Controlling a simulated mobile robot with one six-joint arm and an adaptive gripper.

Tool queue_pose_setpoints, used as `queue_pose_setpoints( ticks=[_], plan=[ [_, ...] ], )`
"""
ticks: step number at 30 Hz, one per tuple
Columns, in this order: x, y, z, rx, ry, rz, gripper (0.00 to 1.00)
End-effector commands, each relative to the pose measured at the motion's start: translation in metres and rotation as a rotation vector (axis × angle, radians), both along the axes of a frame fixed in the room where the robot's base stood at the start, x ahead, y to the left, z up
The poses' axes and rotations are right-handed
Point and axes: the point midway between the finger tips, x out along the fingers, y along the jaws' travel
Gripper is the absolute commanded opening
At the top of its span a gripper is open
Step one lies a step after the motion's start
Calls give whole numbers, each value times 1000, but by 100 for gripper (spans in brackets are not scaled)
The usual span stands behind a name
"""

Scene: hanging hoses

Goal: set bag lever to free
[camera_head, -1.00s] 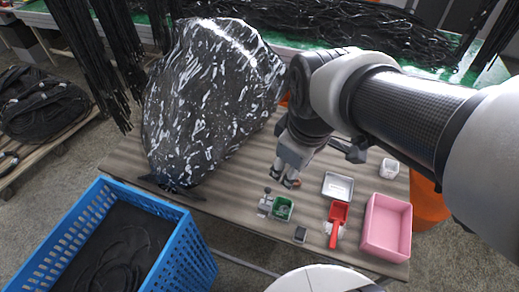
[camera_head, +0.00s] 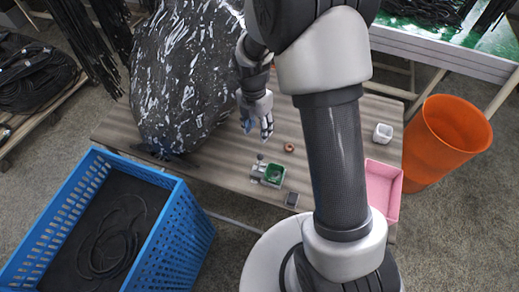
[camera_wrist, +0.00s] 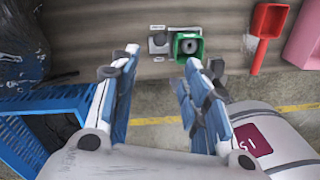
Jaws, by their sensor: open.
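A large black bag (camera_head: 180,75) with white streaks stands on the table's left side; its edge shows dark at the left of the wrist view (camera_wrist: 22,35). A small grey device (camera_head: 259,168) sits beside a green square holder (camera_head: 273,175); I cannot make out a lever or its setting. In the wrist view the grey device (camera_wrist: 158,43) and green holder (camera_wrist: 187,46) lie beyond my fingertips. My gripper (camera_head: 256,123) points down, open and empty, above the table between bag and device. Its blue-and-white fingers (camera_wrist: 164,62) are spread apart in the wrist view.
A blue crate (camera_head: 192,232) stands at the front left. A brown ring (camera_head: 289,147), small dark block (camera_head: 292,199), white cup (camera_head: 382,133) and pink box (camera_head: 382,185) are on the table. An orange bin (camera_head: 447,140) stands right. A red scoop (camera_wrist: 267,20) shows in the wrist view.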

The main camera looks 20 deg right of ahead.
Motion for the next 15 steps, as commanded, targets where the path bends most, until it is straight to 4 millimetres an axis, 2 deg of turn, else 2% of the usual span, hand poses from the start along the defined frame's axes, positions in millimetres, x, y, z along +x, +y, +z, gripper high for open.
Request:
queue_pose_setpoints(
  ticks=[3,15],
  plan=[
    [-3,-1,-30,0,6,-2,42],
    [-7,-5,-115,0,3,-2,42]
  ],
)
